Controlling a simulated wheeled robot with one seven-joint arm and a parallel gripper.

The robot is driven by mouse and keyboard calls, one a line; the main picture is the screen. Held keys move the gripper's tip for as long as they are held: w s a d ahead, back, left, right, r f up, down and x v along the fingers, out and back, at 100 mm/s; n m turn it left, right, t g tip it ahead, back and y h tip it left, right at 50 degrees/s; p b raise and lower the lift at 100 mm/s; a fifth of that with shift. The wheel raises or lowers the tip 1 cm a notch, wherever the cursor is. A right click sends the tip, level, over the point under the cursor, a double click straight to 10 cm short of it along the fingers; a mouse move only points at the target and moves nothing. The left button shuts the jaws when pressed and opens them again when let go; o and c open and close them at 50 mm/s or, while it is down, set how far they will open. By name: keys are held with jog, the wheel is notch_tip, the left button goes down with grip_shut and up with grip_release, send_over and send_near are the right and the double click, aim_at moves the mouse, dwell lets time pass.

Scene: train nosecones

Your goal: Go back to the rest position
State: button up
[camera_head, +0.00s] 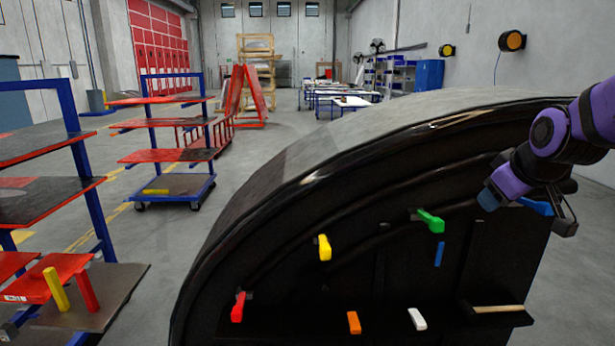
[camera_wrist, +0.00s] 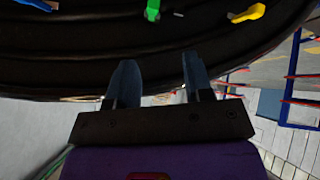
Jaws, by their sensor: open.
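My gripper (camera_wrist: 160,78) is open and empty, its two bluish fingers spread apart in the wrist view. In the head view my purple arm comes in from the right edge, and its end is over the right part of the black nosecone (camera_head: 290,215). The end is close to a blue handle (camera_head: 537,206) and partly covers it. I cannot tell the exact gap to the nosecone. In the wrist view green (camera_wrist: 152,10) and yellow (camera_wrist: 248,13) handles lie beyond the fingers, apart from them.
The nosecone also carries red (camera_head: 238,307), orange (camera_head: 354,322) and white (camera_head: 417,319) handles. A hammer-like wooden handle (camera_head: 497,309) lies on its ledge. Shelf carts (camera_head: 165,155) stand at left. The floor between the carts and nosecone is clear.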

jog(key=s+a+r+m+g, duration=0.1)
jog(key=s+a+m, duration=0.1)
jog(key=s, duration=0.9)
jog(key=s+a+r+m+g, duration=0.1)
jog(key=s+a+r+m, duration=0.1)
jog(key=s, duration=0.8)
jog(key=shift+s+a+m+g, duration=0.4)
jog(key=shift+a, duration=0.25)
